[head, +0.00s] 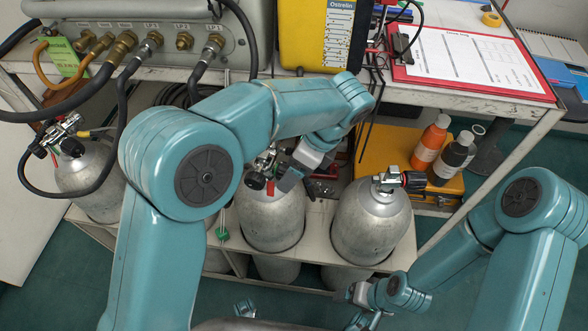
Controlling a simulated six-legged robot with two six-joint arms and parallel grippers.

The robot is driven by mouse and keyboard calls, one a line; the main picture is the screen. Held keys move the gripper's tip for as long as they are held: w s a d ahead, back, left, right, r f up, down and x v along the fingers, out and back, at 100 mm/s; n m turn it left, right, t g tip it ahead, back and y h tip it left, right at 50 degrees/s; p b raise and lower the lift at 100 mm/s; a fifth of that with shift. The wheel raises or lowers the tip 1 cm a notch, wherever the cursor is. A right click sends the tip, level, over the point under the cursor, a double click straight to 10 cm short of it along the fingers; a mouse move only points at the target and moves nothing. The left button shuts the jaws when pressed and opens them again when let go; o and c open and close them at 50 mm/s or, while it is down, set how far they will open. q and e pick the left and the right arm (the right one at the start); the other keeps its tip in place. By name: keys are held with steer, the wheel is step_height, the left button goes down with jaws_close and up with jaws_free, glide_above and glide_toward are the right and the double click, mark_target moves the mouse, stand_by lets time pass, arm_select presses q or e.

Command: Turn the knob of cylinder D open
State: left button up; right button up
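Several grey metal cylinders with valves stand on and below a white shelf. No letter is readable on them, so I cannot tell which is cylinder D. My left gripper (286,177) is at the valve of the middle cylinder (270,222), close beside its dark round knob (255,180). I cannot tell whether it touches the knob, and its fingers partly hide the valve. The right cylinder (370,225) has a valve with a black knob (414,181) pointing right. My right gripper (348,294) is low, in front of the right cylinder; its finger opening is unclear.
A left cylinder (92,185) has a hose on its valve. Orange (430,142) and black (453,158) bottles stand behind the right cylinder. Above are a hose panel (200,42), yellow case (318,38) and red clipboard (468,60). Open floor shows at lower left.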

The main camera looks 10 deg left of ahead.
arm_select(q)
steer(key=c, duration=1)
steer(key=shift+c, duration=0.2)
steer(key=t+b, duration=0.2)
steer(key=shift+s+f+n+h+b, duration=0.15)
steer(key=shift+n+h+b, duration=0.15)
steer(key=t+b, duration=0.1)
steer(key=b, duration=0.1)
steer(key=t+b, duration=0.1)
steer(key=shift+s+a+f+t+h+b, duration=0.1)
steer(key=shift+s+t+h+b, duration=0.1)
steer(key=shift+t+h+b, duration=0.15)
steer(key=shift+n+t+b, duration=0.3)
steer(key=shift+t+b, duration=0.05)
steer(key=shift+b, duration=0.05)
steer(key=shift+r+t+b, duration=0.2)
steer(key=shift+t+b, duration=0.3)
steer(key=shift+b, duration=0.4)
